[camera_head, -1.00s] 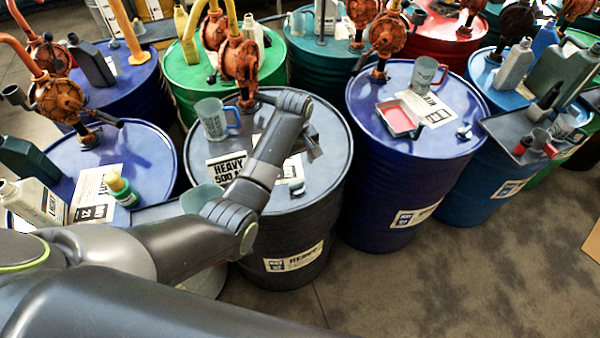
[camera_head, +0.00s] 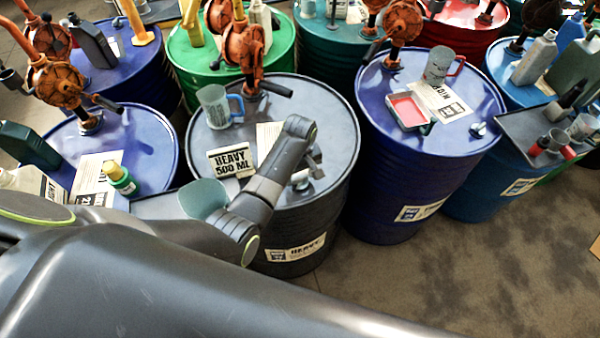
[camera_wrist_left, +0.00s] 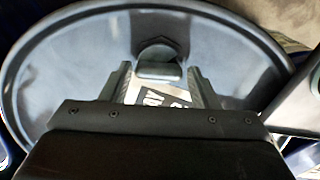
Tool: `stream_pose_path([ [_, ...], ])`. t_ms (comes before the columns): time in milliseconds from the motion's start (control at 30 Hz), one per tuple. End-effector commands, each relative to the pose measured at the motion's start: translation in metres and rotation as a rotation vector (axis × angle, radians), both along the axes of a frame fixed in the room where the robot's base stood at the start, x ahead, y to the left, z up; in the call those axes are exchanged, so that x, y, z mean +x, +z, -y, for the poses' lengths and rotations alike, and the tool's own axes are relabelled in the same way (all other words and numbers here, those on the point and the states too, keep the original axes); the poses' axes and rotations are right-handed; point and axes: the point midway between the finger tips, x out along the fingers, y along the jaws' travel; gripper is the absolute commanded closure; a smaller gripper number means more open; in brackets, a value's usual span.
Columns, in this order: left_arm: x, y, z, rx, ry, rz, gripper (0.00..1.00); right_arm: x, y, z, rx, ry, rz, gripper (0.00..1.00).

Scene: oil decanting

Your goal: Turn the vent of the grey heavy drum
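The grey heavy drum (camera_head: 335,185) stands in the middle of the head view, with a label on its side and a "HEAVY 500 ML" card on its lid. Its vent (camera_head: 301,181) is a small metal cap on the near right of the lid, partly hidden by my left gripper (camera_head: 313,163). In the left wrist view the vent (camera_wrist_left: 158,56) lies ahead of the left gripper (camera_wrist_left: 159,84), in line with the gap between its spread fingers. I see room on both sides of the vent; contact cannot be made out. My right gripper is not in view.
A clear jug with a blue handle (camera_head: 216,106) and a rusty hand pump (camera_head: 246,55) stand on the lid's far side. A blue drum (camera_head: 400,190) is close on the right, with a red-filled tray (camera_head: 408,111). Another blue drum (camera_head: 150,150) stands left.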

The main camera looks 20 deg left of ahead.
Motion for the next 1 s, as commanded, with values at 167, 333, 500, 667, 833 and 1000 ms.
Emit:
stream_pose_path([
  [167,0.0003,0.0003,0.0002,0.000,0.000,0.000,0.69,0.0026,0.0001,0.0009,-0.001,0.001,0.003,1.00],
  [333,0.0005,0.0003,0.0000,0.000,-0.003,0.001,0.76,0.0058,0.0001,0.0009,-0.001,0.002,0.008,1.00],
  [500,0.0006,0.0003,-0.0002,0.001,-0.032,0.002,0.76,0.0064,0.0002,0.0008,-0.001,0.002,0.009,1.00],
  [667,0.0008,0.0004,-0.0003,0.001,-0.106,0.002,0.76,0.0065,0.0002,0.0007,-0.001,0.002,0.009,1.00],
  [833,0.0011,0.0005,-0.0003,0.002,-0.235,0.003,0.76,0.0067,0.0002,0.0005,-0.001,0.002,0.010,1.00],
  [1000,0.0012,0.0005,-0.0001,0.002,-0.394,0.003,0.76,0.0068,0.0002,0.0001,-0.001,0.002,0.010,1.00],
])
